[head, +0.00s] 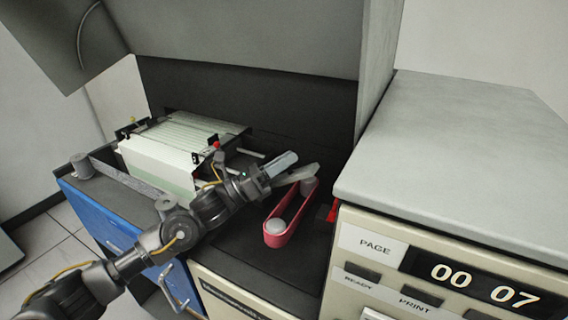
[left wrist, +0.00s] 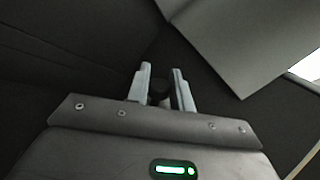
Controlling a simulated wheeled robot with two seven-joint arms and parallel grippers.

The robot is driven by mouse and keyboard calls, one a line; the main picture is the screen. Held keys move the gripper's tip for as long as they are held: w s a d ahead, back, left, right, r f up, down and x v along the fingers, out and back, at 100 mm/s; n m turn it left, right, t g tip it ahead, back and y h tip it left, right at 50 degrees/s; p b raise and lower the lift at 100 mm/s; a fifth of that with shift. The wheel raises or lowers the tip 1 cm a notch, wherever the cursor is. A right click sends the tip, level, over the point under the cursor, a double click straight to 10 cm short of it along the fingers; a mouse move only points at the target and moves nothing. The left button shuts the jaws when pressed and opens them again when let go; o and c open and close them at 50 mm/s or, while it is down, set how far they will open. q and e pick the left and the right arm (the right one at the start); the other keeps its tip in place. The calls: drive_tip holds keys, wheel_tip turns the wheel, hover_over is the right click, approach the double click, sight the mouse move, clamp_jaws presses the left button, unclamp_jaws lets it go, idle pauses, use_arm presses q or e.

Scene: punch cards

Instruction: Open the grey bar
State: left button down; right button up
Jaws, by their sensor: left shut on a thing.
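A long flat grey bar (head: 130,178) lies at the left of the machine's dark top, running from a grey round post (head: 82,165) to behind my left arm. A shorter light grey piece (head: 298,174) lies at the far end of a red band (head: 279,235); I cannot tell which one is the task's bar. My left gripper (head: 282,163) is close beside the short piece. In the left wrist view, its two fingers (left wrist: 161,88) are shut on a small dark rounded thing (left wrist: 158,93), mostly hidden. My right gripper is out of view.
A raised grey lid (head: 235,35) hangs above. A beige cabinet (head: 450,150) with a "PAGE 00 07" display closes off the right side. A blue cabinet front (head: 105,225) is at the left.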

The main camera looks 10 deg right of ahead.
use_arm(q)
drive_tip(key=c, duration=1.3)
unclamp_jaws()
drive_tip(key=shift+a+f, duration=0.1)
drive_tip(key=shift+s+a+f, duration=0.1)
drive_tip(key=shift+a+f, duration=0.1)
drive_tip(key=shift+a, duration=0.05)
drive_tip(key=s+a+b, duration=0.1)
drive_tip(key=a+b, duration=0.1)
drive_tip(key=a, duration=0.3)
drive_tip(key=s+a+f+b, duration=0.1)
drive_tip(key=s+a+b, duration=0.1)
drive_tip(key=a, duration=0.3)
drive_tip(key=s+a+b, duration=0.1)
drive_tip(key=a+b, duration=0.1)
drive_tip(key=a, duration=0.3)
drive_tip(key=shift+s+a+f, duration=0.1)
drive_tip(key=shift+s+f, duration=0.15)
drive_tip(key=shift+s, duration=0.05)
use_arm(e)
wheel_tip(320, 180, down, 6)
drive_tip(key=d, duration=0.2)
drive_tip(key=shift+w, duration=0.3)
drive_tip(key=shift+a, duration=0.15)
